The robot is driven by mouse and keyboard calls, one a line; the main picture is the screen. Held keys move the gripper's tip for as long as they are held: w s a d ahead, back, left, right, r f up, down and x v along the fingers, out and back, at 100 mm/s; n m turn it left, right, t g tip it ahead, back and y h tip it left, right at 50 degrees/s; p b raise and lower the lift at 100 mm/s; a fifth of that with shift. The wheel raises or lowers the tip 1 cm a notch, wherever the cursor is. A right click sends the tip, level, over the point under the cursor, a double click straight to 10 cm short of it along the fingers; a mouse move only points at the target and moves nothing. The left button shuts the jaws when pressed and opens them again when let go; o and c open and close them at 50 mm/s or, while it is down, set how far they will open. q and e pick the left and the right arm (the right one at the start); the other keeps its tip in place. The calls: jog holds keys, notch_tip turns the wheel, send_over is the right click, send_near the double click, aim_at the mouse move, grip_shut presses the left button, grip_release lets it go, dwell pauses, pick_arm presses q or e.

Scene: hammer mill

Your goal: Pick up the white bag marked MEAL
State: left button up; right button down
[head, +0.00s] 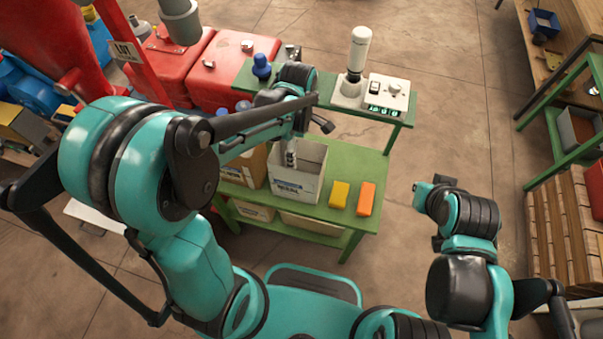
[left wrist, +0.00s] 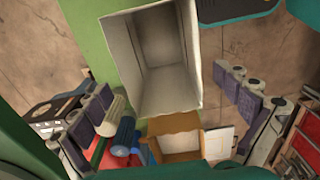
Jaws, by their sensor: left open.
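The white bag marked MEAL (head: 296,187) stands upright, open at the top, on the green table, its lettering facing front. In the left wrist view the open-topped bag (left wrist: 190,95) shows its hollow grey inside. My left gripper (head: 307,142) is open above the bag, with one finger over its back left part. In the left wrist view the spread fingers of my left gripper (left wrist: 180,108) show on both sides, apart from the bag. My right gripper (head: 432,190) is off to the right, away from the table; its jaws are not clear.
A brown box (head: 249,168) stands left of the bag. A yellow block (head: 339,194) and an orange block (head: 366,198) lie to its right. Behind, a raised green shelf (head: 397,118) carries a white device (head: 387,93). Red machinery (head: 222,72) stands at the back left.

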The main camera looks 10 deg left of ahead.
pick_arm(q)
notch_tip(320, 180, down, 4)
jog(key=shift+a+f+b, duration=0.1)
jog(key=shift+f+b, duration=0.15)
jog(key=shift+b, duration=0.55)
jog(key=c, duration=0.6)
jog(key=shift+r, duration=0.1)
